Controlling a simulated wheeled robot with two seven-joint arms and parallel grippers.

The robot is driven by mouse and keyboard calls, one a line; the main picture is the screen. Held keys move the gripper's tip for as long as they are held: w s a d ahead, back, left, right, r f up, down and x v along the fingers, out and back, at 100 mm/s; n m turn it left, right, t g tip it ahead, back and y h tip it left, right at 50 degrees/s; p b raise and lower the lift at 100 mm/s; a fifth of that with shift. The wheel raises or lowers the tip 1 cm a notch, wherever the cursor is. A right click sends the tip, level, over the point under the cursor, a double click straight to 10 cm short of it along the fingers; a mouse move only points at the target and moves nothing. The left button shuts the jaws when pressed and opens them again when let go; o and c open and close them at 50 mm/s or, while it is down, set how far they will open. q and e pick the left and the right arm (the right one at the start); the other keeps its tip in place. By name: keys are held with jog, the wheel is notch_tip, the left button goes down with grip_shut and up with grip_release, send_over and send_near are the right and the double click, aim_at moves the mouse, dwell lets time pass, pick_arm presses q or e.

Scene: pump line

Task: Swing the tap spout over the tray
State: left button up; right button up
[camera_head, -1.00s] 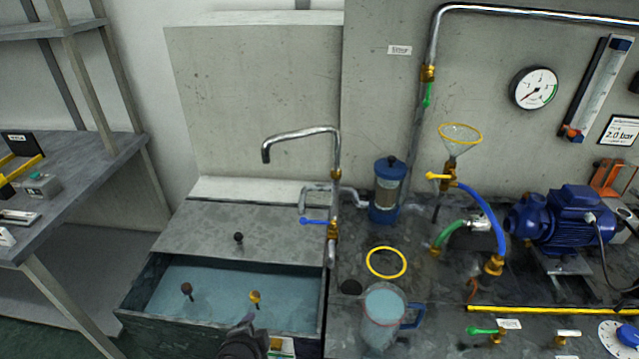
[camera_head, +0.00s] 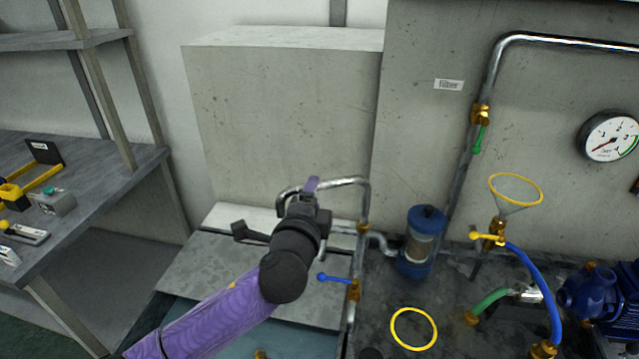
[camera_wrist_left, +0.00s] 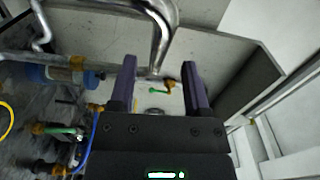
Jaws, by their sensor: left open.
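The chrome tap spout (camera_head: 340,183) arches left from its upright pipe at the back of the bench. It also shows in the left wrist view (camera_wrist_left: 162,35), just beyond the fingers. My left gripper (camera_head: 312,190) is at the outer part of the spout, open, with purple fingers. In the wrist view the spout's end lies above and between the fingertips (camera_wrist_left: 160,64); I cannot tell if they touch it. The tray (camera_head: 310,341), a basin with a blue inside, lies below at the front, mostly hidden by my left arm. My right gripper is out of view.
A blue-handled valve (camera_head: 335,278) sits on the tap pipe. A blue filter (camera_head: 423,240) stands to its right. A yellow ring (camera_head: 414,328) lies on the bench, and a yellow-rimmed funnel (camera_head: 515,190) is farther right. A shelf table (camera_head: 95,185) stands left.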

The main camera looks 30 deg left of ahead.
aim_at(318, 190)
pick_arm(q)
jog(key=x, duration=0.4)
jog(key=shift+w+f, duration=0.1)
grip_shut()
dwell(1.3)
